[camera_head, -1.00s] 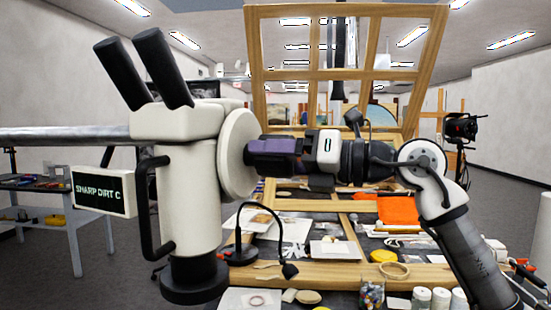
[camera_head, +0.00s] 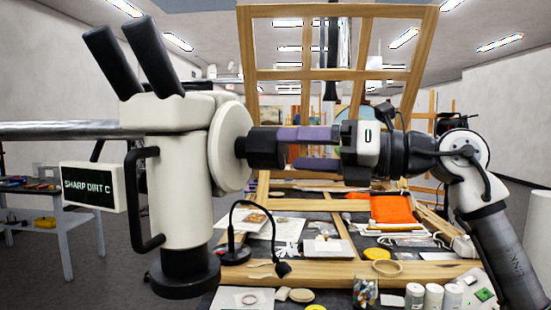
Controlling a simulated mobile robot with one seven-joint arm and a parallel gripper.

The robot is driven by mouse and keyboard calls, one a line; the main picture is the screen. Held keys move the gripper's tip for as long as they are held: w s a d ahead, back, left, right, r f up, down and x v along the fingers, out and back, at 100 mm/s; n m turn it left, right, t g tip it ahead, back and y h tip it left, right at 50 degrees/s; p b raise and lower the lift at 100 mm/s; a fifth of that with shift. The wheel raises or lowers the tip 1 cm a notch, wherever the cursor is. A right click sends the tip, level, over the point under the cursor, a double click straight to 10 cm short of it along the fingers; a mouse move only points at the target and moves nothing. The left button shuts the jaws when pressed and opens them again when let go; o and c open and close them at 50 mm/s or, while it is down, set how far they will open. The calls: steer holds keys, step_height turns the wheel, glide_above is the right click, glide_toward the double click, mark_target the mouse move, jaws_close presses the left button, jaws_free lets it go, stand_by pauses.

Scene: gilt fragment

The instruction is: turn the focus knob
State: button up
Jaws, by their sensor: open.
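The focus knob (camera_head: 263,148) is a black cylinder on a short shaft. It sticks out to the right from the round cream disc (camera_head: 228,146) on the side of the cream microscope (camera_head: 178,190). My gripper (camera_head: 290,149) comes in level from the right with two purple fingers, one above the other. They are apart, with a clear gap between them and nothing held. The fingertips are at the knob's right end; I cannot tell whether they touch it. The microscope's small screen (camera_head: 90,187) reads "SHARP DIRT C".
A wooden frame (camera_head: 410,60) stands tilted behind my arm. Below is a cluttered worktable with a black gooseneck lamp (camera_head: 232,245), an orange cloth (camera_head: 392,208), a yellow disc (camera_head: 377,254) and several white jars (camera_head: 433,297). A grey side table (camera_head: 62,210) stands at the left.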

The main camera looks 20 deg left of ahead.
steer(key=d+b, duration=0.1)
steer(key=d, duration=0.6)
steer(key=shift+d, duration=0.4)
